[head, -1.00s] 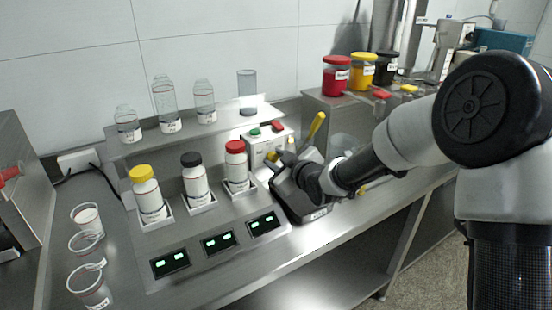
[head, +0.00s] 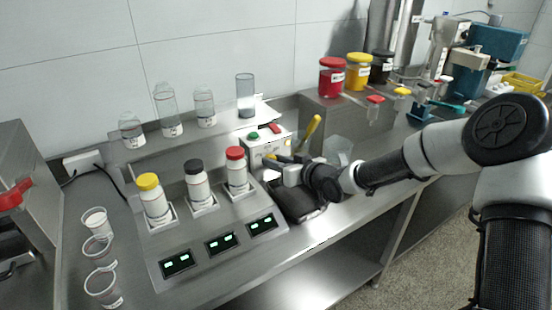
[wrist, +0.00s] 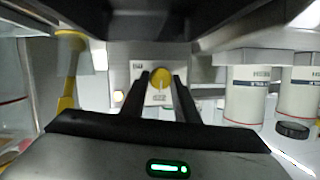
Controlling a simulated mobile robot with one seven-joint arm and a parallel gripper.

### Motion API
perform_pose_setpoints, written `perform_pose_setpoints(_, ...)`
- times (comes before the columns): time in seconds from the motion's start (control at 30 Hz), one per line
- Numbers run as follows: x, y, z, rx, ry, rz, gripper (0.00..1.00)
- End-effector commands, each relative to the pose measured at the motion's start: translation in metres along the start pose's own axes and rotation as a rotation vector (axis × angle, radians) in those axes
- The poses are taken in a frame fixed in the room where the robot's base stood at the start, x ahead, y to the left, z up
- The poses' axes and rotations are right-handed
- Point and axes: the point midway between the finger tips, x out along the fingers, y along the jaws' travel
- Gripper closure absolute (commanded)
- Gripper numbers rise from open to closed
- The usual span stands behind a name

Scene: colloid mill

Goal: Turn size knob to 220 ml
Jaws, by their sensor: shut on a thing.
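The size knob is a round yellow knob (wrist: 158,79) on the front of a pale box. Small printed labels sit above and below it in the wrist view, too small to read surely. My gripper (wrist: 161,88) has its two dark fingers on either side of the knob and is shut on it. In the head view my gripper (head: 281,168) reaches the front of the white box (head: 258,147), which has a green button and a red switch on top. The knob is largely hidden there by my gripper, so its setting cannot be told.
White bottles with yellow (head: 154,201), black (head: 198,188) and red (head: 237,171) caps stand left of my gripper. A dark device (head: 302,206) lies close below my arm. A yellow handle (head: 313,130) rises just right of the box. Clear cups stand at the far left.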

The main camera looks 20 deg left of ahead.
Motion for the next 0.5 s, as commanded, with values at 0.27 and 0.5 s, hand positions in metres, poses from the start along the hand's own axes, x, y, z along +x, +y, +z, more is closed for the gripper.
perform_pose_setpoints(0.27, 0.0001, 0.0, 0.0006, 0.01, 0.001, -0.004, 0.95)
perform_pose_setpoints(0.5, 0.0001, 0.0, 0.0006, 0.009, 0.0, -0.004, 0.64)
